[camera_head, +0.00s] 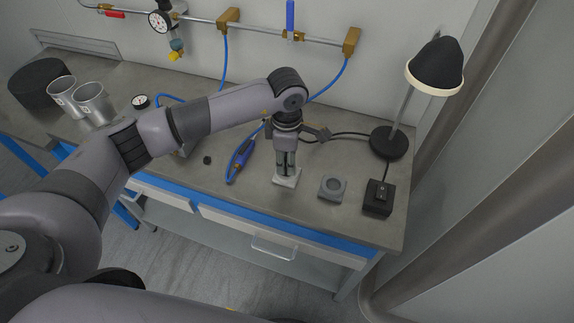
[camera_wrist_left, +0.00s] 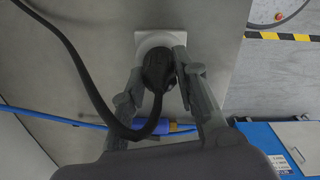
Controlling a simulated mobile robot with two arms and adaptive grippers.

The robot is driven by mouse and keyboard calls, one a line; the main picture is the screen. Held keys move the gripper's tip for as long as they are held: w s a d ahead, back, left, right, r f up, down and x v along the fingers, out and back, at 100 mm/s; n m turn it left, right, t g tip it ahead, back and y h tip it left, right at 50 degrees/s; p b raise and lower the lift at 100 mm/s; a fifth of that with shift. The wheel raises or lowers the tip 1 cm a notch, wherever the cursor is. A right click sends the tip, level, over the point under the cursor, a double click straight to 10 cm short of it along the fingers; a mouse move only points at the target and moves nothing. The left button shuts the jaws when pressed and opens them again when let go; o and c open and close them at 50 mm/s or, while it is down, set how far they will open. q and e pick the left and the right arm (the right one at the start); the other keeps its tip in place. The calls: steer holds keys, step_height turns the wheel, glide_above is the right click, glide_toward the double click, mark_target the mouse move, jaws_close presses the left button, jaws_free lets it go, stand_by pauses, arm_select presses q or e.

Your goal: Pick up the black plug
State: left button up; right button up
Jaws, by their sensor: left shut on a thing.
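The black plug (camera_wrist_left: 157,68) is between the two fingers of my left gripper (camera_wrist_left: 158,88) in the left wrist view, with its thick black cord curving away to the left. My left gripper (camera_head: 286,172) is shut on it and points down at the worktop in the head view, where the fingers hide most of the plug. A white square block (camera_head: 287,181) lies on the worktop right under the fingertips; it also shows beyond the plug in the left wrist view (camera_wrist_left: 160,37). I cannot tell whether the plug touches it. My right gripper is not in view.
A grey ring-topped block (camera_head: 332,187), a black switch box (camera_head: 378,197) and a black lamp (camera_head: 389,142) stand to the right. Metal cups (camera_head: 93,103) stand at the left. The worktop (camera_head: 220,187) is bare near its front edge.

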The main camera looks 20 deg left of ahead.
arm_select(q)
jaws_close()
steer(key=shift+r, duration=0.1)
steer(key=shift+w+r, duration=0.1)
steer(key=shift+r, duration=0.1)
step_height(320, 180, up, 20)
steer(key=b, duration=0.4)
steer(key=shift+f, duration=0.25)
